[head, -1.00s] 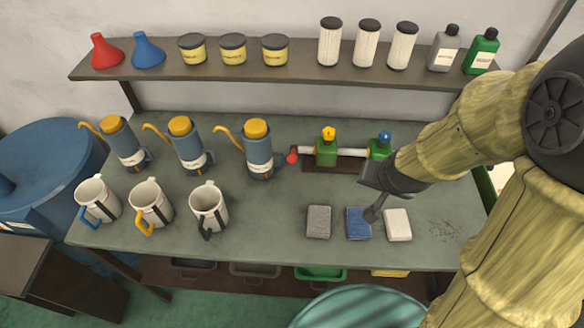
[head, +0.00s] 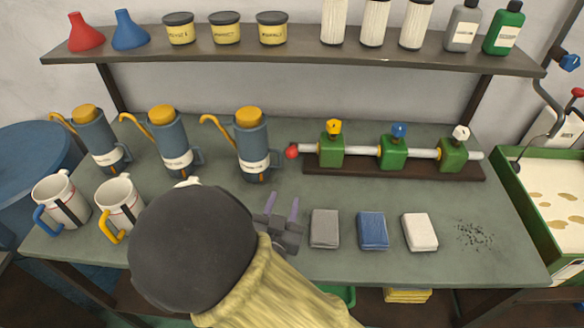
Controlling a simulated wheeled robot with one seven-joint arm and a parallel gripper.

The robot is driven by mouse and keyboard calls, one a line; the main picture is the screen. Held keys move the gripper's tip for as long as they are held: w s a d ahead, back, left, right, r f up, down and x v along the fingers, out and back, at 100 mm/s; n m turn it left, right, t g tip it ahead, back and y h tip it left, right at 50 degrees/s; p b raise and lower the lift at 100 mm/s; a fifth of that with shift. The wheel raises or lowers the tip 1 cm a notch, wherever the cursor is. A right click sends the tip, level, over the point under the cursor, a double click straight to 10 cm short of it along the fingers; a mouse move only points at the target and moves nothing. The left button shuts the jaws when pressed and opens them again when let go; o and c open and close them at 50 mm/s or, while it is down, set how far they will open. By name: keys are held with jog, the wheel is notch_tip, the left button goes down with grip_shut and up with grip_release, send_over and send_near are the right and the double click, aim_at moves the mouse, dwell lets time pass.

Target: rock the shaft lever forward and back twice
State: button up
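A pale shaft (head: 363,151) lies across the back of the bench, through several green blocks, with a red ball (head: 291,151) at its left end. The blocks carry a yellow knob (head: 334,127), a blue knob (head: 399,130) and a white knob (head: 461,132). At the right edge a grey bent rod with another red knob (head: 577,92) stands by a green-edged tub; I cannot tell which is the shaft lever. My gripper (head: 281,207) is over the bench, left of the grey block, with two pale purple fingers apart and nothing between them. It touches neither red end.
Grey (head: 325,229), blue (head: 373,230) and white (head: 420,232) blocks lie at the front. Blue canisters (head: 251,145) and mugs (head: 60,203) stand at left; my arm mostly hides one mug. A shelf (head: 300,58) overhangs the back. The green-edged tub (head: 512,205) holds cream stuff.

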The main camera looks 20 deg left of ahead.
aim_at(291, 156)
jog(key=shift+s+a+t, duration=0.3)
jog(key=shift+s+a, duration=0.15)
jog(key=shift+s, duration=0.3)
jog(key=w+p, duration=0.1)
jog(key=w, duration=0.4)
jog(key=w+a+p, duration=0.1)
jog(key=w, duration=0.5)
jog(key=w+a, duration=0.1)
jog(key=w, duration=0.5)
jog(key=shift+w+p, duration=0.2)
jog(key=shift+p, duration=0.2)
jog(key=shift+c, duration=0.5)
